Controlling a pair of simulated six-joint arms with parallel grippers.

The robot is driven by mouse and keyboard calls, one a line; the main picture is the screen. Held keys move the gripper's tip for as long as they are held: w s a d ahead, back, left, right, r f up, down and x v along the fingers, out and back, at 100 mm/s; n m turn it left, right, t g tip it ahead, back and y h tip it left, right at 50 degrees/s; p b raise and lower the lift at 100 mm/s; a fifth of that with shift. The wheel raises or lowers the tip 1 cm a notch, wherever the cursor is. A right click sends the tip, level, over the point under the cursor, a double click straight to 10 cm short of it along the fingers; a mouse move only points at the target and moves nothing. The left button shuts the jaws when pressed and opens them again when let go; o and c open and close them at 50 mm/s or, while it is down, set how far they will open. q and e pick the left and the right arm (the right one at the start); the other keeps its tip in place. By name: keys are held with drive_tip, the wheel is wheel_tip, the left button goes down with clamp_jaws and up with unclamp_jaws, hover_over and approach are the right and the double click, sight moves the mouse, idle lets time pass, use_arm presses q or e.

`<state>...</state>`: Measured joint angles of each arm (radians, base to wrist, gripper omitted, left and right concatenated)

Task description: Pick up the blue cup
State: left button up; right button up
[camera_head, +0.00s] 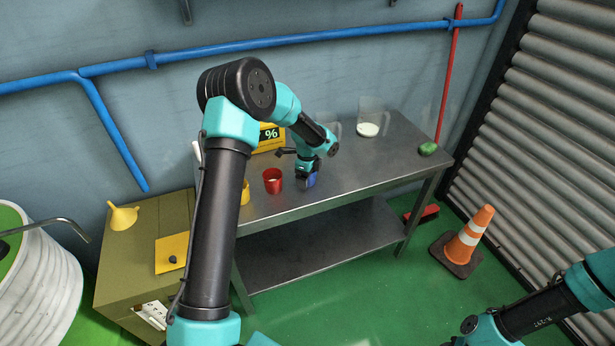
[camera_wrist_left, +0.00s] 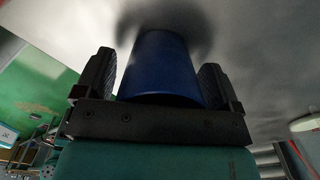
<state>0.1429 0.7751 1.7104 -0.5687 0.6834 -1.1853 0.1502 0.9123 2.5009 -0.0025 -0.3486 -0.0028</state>
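The blue cup (camera_head: 311,181) stands on the metal table near its front edge, mostly hidden under my left gripper (camera_head: 309,174) in the head view. In the left wrist view the blue cup (camera_wrist_left: 160,68) fills the space between the two dark fingers of my left gripper (camera_wrist_left: 158,75). The fingers stand on either side of it, with a narrow gap at their tips, so the gripper looks open around the cup. My right gripper is out of view; only part of that arm shows at the lower right.
A red cup (camera_head: 272,182) stands close to the left of the blue cup, with a yellow cup (camera_head: 245,193) further left. A yellow box (camera_head: 269,140) with a % sign is behind. A clear jug (camera_head: 369,121) and a green object (camera_head: 428,149) are at right. The table's middle right (camera_head: 375,165) is clear.

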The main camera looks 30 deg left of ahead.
use_arm(q)
drive_tip(key=c, duration=0.8)
drive_tip(key=shift+r, duration=0.25)
drive_tip(key=shift+r, duration=1.65)
drive_tip(key=s+d+r, duration=0.1)
drive_tip(key=s+d, duration=0.7)
drive_tip(key=s, duration=0.5)
drive_tip(key=shift+s, duration=0.4)
drive_tip(key=shift+r, duration=0.1)
idle(0.4)
